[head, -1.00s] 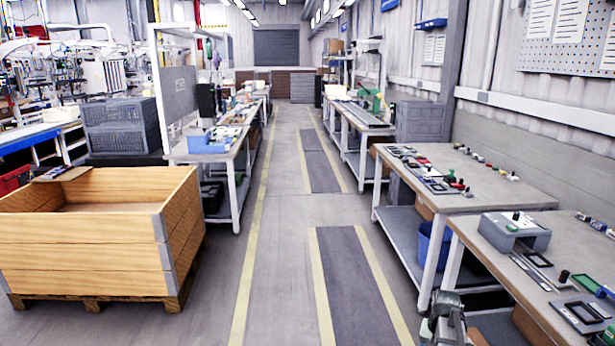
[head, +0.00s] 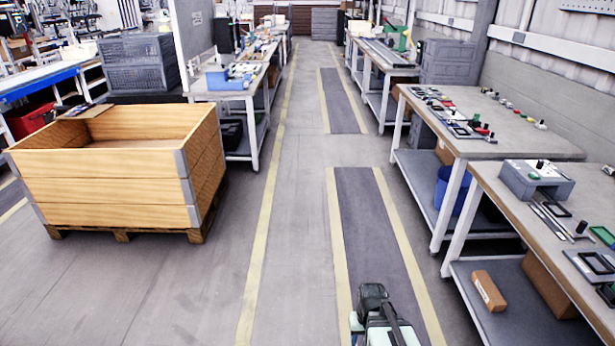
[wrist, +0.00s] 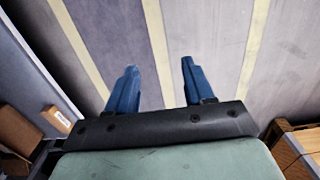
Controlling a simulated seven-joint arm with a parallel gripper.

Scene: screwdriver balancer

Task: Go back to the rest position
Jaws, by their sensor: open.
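My gripper (wrist: 159,75) shows in the wrist view with two blue fingers apart and nothing between them. Beyond the fingers is the bare grey floor (wrist: 205,35) with yellow lines and a dark strip. In the head view, a part of my arm shows at the bottom edge, over the aisle and left of the near workbench (head: 520,205). The fingers cannot be made out there.
A wooden crate (head: 110,190) on a pallet stands at the left. At the right, a second workbench (head: 515,130) stands beyond the near one, with small parts on both. A brown box (head: 488,291) sits on a lower shelf. The aisle floor (head: 290,250) is clear.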

